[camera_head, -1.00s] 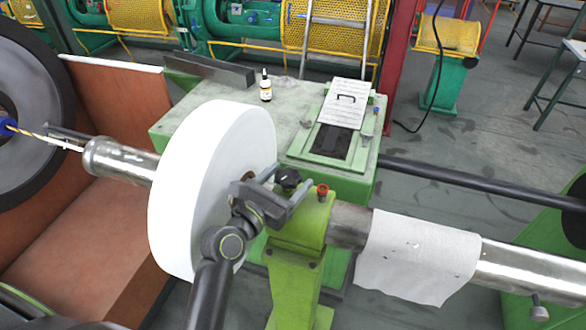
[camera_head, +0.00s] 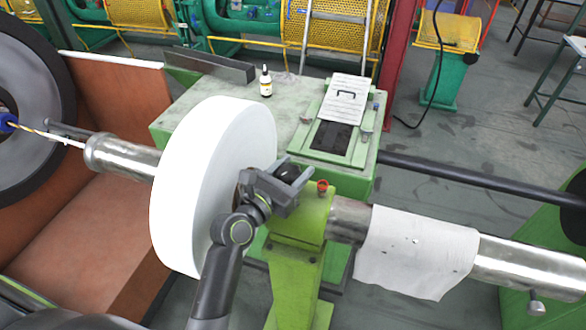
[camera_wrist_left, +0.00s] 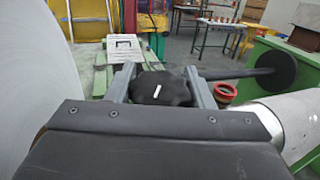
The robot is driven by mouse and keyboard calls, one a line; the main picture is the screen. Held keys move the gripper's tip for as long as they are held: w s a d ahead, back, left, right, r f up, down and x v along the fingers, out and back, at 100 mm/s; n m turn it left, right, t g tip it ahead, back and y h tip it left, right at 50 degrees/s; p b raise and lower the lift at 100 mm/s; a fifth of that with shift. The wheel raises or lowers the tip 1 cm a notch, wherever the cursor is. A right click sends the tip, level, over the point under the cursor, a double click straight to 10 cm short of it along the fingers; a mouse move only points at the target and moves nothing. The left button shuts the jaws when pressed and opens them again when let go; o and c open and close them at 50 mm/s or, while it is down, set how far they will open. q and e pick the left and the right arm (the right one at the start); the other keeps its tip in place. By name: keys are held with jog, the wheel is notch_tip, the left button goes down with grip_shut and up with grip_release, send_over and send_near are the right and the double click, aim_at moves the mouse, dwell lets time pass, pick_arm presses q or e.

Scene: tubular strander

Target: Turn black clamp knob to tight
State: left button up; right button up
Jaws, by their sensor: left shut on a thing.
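The black clamp knob (camera_wrist_left: 160,88) sits between the two fingers of my left gripper (camera_wrist_left: 162,80) in the left wrist view. A short white mark shows on its top. In the head view the knob (camera_head: 288,172) is on top of the green clamp stand (camera_head: 300,215), partly hidden by the gripper. My left gripper (camera_head: 280,184) is shut on the knob, with a finger on each side of it. My right gripper is not in view.
A large white disc (camera_head: 195,190) stands close left of the gripper. A metal tube (camera_head: 520,262) wrapped in white cloth (camera_head: 415,250) runs right. A dropper bottle (camera_head: 265,82) stands on the green table (camera_head: 205,105) behind.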

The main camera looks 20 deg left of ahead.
aim_at(294, 167)
pick_arm(q)
jog(key=shift+m+h, duration=0.3)
jog(key=shift+h, duration=0.2)
jog(key=shift+d+m+g+h, duration=0.1)
jog(key=shift+m+g+h, duration=0.4)
jog(key=shift+h, duration=0.2)
jog(key=o, duration=1)
notch_tip(294, 167, up, 10)
jog(key=shift+f+p, duration=0.1)
jog(key=shift+p, duration=0.25)
